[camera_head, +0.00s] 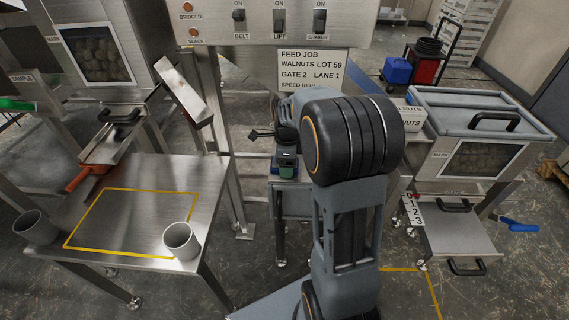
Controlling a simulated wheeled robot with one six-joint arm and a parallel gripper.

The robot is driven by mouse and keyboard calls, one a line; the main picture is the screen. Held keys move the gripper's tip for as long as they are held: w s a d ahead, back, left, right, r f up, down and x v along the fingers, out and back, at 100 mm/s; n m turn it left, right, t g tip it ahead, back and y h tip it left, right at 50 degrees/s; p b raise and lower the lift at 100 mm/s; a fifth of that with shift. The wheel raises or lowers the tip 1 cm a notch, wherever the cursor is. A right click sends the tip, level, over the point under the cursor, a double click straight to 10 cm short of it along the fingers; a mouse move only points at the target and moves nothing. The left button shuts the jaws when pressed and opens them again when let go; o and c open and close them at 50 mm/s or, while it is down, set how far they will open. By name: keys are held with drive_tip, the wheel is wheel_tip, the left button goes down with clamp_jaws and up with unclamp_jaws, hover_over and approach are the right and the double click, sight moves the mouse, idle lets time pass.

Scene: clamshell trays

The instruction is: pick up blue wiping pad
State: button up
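My gripper (286,160) is small in the view, beyond my arm's elbow, at the end of the dark wrist. It points down over a narrow metal ledge below the control panel. Its fingers are too small and too covered to show whether they are open or shut. A small patch of blue, perhaps the blue wiping pad (274,165), shows right at the gripper. Most of it is hidden, and I cannot tell whether the gripper touches it.
A lidded bin (475,110) stands at right. A blue object (519,225) lies on the floor.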

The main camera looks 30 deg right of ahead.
drive_tip(key=c, duration=0.7)
drive_tip(key=shift+c, duration=0.2)
drive_tip(key=shift+r, duration=0.1)
drive_tip(key=shift+r, duration=0.65)
wheel_tip(320, 180, up, 2)
drive_tip(key=shift+s+r+p, duration=0.1)
drive_tip(key=shift+r+p, duration=0.1)
drive_tip(key=shift+p, duration=0.45)
drive_tip(key=s+a+r+p, duration=0.3)
drive_tip(key=s+r, duration=0.6)
drive_tip(key=s, duration=0.4)
drive_tip(key=shift+s, duration=0.25)
